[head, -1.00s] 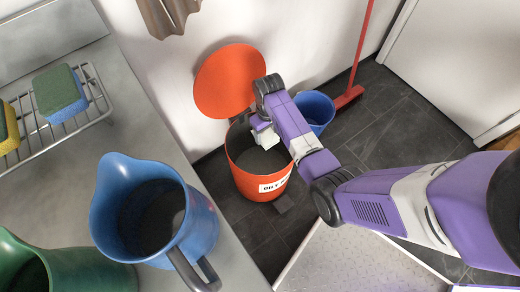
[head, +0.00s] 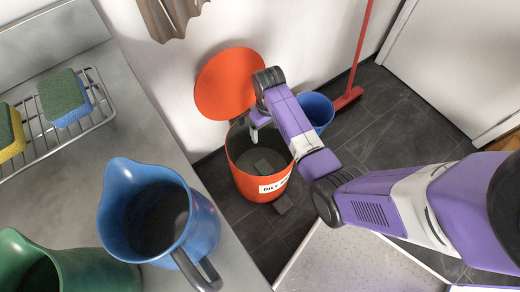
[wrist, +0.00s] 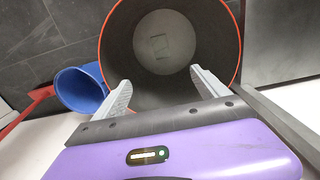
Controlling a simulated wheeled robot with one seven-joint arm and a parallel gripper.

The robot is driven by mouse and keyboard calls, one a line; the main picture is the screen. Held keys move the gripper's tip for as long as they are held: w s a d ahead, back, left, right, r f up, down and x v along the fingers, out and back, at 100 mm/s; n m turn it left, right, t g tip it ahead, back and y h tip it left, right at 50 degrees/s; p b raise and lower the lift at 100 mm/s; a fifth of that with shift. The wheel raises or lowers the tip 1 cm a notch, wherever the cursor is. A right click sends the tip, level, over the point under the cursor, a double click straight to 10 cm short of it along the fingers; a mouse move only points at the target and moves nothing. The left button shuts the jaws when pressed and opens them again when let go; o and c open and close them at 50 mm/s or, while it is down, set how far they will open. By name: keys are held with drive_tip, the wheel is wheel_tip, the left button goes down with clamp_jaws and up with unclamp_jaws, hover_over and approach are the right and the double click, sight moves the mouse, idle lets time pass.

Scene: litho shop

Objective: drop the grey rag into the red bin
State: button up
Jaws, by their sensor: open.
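The red bin (head: 246,182) stands on the floor with its round lid (head: 228,84) raised against the wall. A flat grey piece, which looks like the grey rag (head: 264,166), lies inside the bin. In the wrist view a faint grey square (wrist: 159,47) shows at the bottom of the bin's dark interior. My gripper (head: 258,128) is above the bin's mouth, pointing down. In the wrist view its two fingers (wrist: 160,77) are spread apart with nothing between them.
A blue bucket (head: 317,110) and a red broom (head: 348,98) stand right of the bin. The counter at left holds a blue jug (head: 205,228), a green jug (head: 85,270) and a wire rack (head: 103,113) with sponges. A small dark piece (head: 283,204) is at the bin's foot.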

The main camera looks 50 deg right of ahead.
wheel_tip(320, 180, up, 4)
drive_tip(key=shift+f+p, duration=0.1)
drive_tip(key=shift+p, duration=0.25)
